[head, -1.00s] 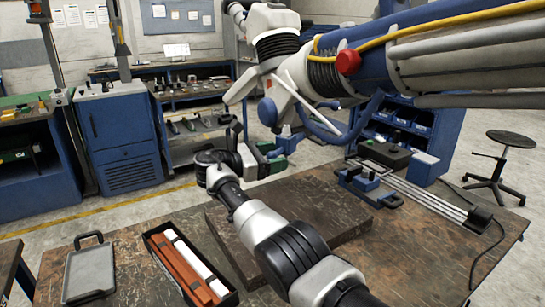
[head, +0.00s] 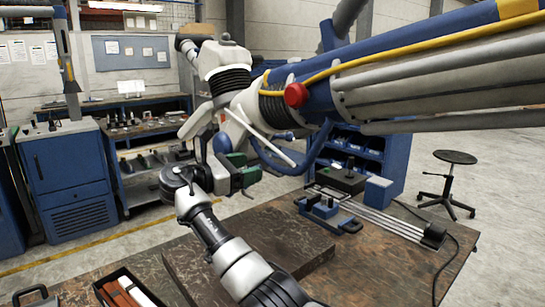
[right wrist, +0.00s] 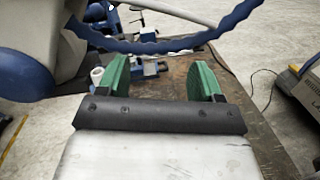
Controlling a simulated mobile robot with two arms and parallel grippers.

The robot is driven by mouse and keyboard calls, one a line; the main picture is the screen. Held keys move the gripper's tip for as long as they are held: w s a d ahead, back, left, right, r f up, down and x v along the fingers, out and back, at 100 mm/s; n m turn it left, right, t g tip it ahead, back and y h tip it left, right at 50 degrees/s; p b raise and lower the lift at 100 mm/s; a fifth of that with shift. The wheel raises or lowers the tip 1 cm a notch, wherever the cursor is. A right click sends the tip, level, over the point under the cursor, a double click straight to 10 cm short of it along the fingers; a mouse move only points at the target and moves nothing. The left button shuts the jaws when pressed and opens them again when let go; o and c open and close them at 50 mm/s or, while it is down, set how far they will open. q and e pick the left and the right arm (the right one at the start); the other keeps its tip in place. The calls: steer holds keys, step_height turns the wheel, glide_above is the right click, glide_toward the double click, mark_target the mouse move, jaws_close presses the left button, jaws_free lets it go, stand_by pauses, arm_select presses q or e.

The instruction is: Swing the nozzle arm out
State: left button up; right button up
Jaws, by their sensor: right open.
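The nozzle arm (head: 415,62) is a thick blue boom with a yellow hose, grey pipes and a red knob. It comes in from the upper right and ends in a white jointed head (head: 222,60) with black bellows. A blue curved handle bar (head: 272,160) hangs under it; the bar also crosses the top of the right wrist view (right wrist: 150,46). My right gripper (head: 243,173) is just left of this bar in the head view. In the right wrist view its green fingers (right wrist: 160,80) are apart with nothing between them, below the bar in the picture. My left gripper is not in view.
The worn workbench (head: 395,262) lies below, with a thick brown slab (head: 290,245), a blue fixture (head: 325,208) and metal rails (head: 385,218). A tray of red and white bars (head: 125,290) is at lower left. A stool (head: 452,160) stands on open floor at right.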

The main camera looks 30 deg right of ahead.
steer(key=s+d+r, duration=0.4)
steer(key=s, duration=0.1)
steer(key=shift+s+b, duration=0.2)
steer(key=shift+b, duration=0.25)
steer(key=shift+d+r, duration=0.1)
